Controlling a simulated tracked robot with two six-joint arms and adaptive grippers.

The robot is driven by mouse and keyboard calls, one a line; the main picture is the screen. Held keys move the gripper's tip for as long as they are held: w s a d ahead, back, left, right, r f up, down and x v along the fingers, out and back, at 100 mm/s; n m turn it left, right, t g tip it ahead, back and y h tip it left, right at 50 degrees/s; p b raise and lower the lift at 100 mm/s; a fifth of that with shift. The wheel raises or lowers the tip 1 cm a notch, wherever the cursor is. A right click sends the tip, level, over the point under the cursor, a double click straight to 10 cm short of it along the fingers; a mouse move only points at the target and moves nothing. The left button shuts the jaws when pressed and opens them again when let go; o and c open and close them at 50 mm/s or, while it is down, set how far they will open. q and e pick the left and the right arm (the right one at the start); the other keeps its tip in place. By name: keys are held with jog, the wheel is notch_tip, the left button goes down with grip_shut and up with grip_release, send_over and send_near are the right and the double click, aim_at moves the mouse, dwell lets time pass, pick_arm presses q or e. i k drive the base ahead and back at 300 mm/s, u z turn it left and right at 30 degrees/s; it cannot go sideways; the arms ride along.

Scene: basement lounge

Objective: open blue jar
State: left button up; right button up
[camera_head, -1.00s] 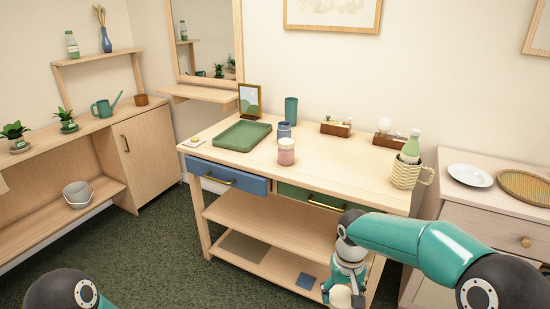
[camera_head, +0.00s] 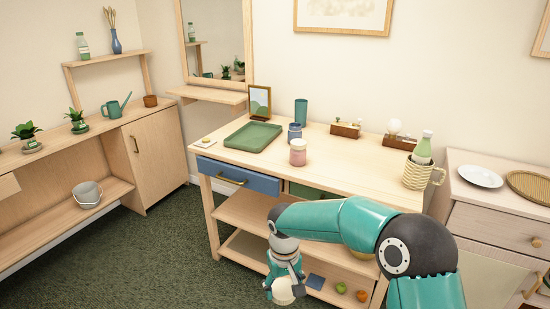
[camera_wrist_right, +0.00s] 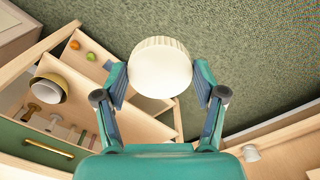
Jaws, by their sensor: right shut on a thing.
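The blue jar (camera_head: 294,131) stands upright on the wooden table, behind a pink jar (camera_head: 298,152) with a pale top. It is too small to tell clearly whether its mouth is covered. My right gripper (camera_head: 284,284) is in front of the table, below its top, well apart from the blue jar. It is shut on a round cream lid-like piece (camera_wrist_right: 160,68), which sits between the fingers in the right wrist view and also shows in the head view (camera_head: 287,291). My left gripper is not in view.
The table (camera_head: 350,165) also holds a green tray (camera_head: 252,137), a teal cup (camera_head: 301,111), a picture frame, wooden boxes and a woven basket (camera_head: 417,174) with a bottle. A blue drawer (camera_head: 238,177) is under the top. The table's front middle is clear.

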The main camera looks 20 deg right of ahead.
aim_at(294, 129)
jog(key=u, duration=0.05)
jog(key=i, duration=1.4)
jog(key=z, duration=0.65)
